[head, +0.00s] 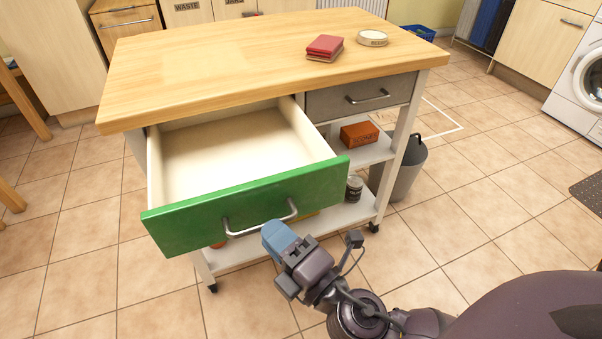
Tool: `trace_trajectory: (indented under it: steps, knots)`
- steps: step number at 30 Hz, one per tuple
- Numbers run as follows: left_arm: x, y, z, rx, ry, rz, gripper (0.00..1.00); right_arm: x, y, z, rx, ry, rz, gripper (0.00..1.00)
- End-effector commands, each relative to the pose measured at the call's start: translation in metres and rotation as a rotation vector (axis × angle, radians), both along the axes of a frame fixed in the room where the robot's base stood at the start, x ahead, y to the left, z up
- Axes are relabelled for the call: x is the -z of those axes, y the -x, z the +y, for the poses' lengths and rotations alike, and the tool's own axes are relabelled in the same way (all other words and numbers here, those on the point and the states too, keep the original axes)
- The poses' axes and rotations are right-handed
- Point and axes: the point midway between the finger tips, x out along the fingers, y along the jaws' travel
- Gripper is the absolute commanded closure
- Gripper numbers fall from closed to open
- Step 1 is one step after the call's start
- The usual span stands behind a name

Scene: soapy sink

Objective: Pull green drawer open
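The green drawer (245,208) is in the wooden-topped cart and stands pulled well out, its pale inside (235,148) showing empty. Its silver bar handle (243,231) is on the green front. My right gripper (277,237) has blue fingertips and is at the handle's lower side, overlapping the bar in the picture. I cannot tell whether it touches the handle or whether its fingers are open or shut. My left gripper is not in view.
A closed grey drawer (360,97) is beside the green one. A brick-coloured box (359,134) is on the shelf below. A grey bin (408,170) stands right. Tiled floor in front is clear.

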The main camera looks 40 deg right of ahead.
Motion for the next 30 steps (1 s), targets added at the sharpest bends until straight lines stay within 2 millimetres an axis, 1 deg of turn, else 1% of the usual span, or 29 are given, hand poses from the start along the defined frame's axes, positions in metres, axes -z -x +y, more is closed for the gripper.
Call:
trace_trajectory:
  steps: [1,2,3,9,13,19,30]
  knots:
    - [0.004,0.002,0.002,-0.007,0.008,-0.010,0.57,0.012,0.012,-0.001,0.001,-0.001,0.017,0.77]
    - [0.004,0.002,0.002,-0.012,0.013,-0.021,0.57,0.013,0.017,-0.002,0.001,-0.001,0.017,0.77]
    - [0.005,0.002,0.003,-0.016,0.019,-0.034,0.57,0.014,0.025,-0.003,0.001,-0.001,0.018,0.77]
    - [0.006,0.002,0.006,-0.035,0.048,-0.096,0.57,0.018,0.053,-0.006,-0.002,0.001,0.015,0.77]
    - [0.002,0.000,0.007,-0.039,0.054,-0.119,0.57,0.016,0.065,-0.007,-0.002,0.003,0.009,0.77]
    - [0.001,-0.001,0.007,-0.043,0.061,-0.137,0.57,0.015,0.075,-0.009,-0.001,0.001,0.003,0.77]
    - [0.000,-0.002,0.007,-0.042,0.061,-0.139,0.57,0.015,0.077,-0.009,-0.001,-0.001,0.000,0.77]
